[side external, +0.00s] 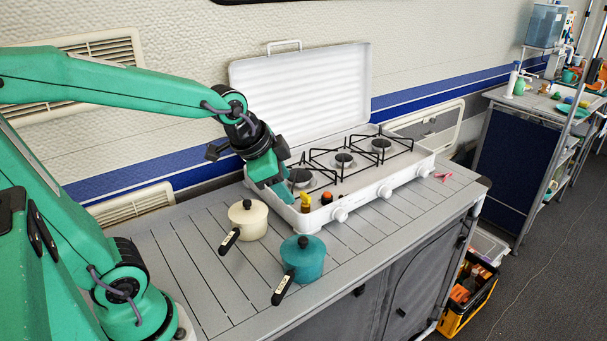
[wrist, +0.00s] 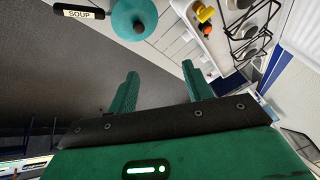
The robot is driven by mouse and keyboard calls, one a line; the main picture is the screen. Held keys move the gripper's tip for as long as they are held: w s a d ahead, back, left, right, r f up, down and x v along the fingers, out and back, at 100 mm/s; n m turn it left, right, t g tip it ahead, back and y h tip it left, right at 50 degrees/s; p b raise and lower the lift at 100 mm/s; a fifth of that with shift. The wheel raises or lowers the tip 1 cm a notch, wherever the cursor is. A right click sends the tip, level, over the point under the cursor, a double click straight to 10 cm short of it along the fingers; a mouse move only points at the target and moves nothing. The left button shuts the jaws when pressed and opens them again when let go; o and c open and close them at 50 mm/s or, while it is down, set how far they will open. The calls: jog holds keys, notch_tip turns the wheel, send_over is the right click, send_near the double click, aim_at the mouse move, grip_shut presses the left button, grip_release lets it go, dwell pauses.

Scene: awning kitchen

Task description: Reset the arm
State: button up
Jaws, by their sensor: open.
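My gripper (wrist: 160,88) is open and empty in the wrist view, its two green fingers spread apart with nothing between them. In the side external view my gripper (side external: 273,190) hangs at the left front corner of the white stove, above or beside it; I cannot tell whether it touches. My arm reaches in from the left, raised, with the wrist bent downward.
A white three-burner stove (side external: 395,178) with its lid up stands on the slatted table (side external: 190,262). Yellow (side external: 305,202) and orange-red (side external: 326,198) items sit at its near corner. A cream pot (side external: 248,219) and a teal pot (side external: 303,259) stand in front. The left table area is clear.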

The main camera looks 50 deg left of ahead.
jog(key=s+d+r+n, duration=0.1)
jog(key=s+n, duration=0.5)
jog(key=s, duration=0.4)
jog(key=shift+r, duration=0.35)
dwell(0.4)
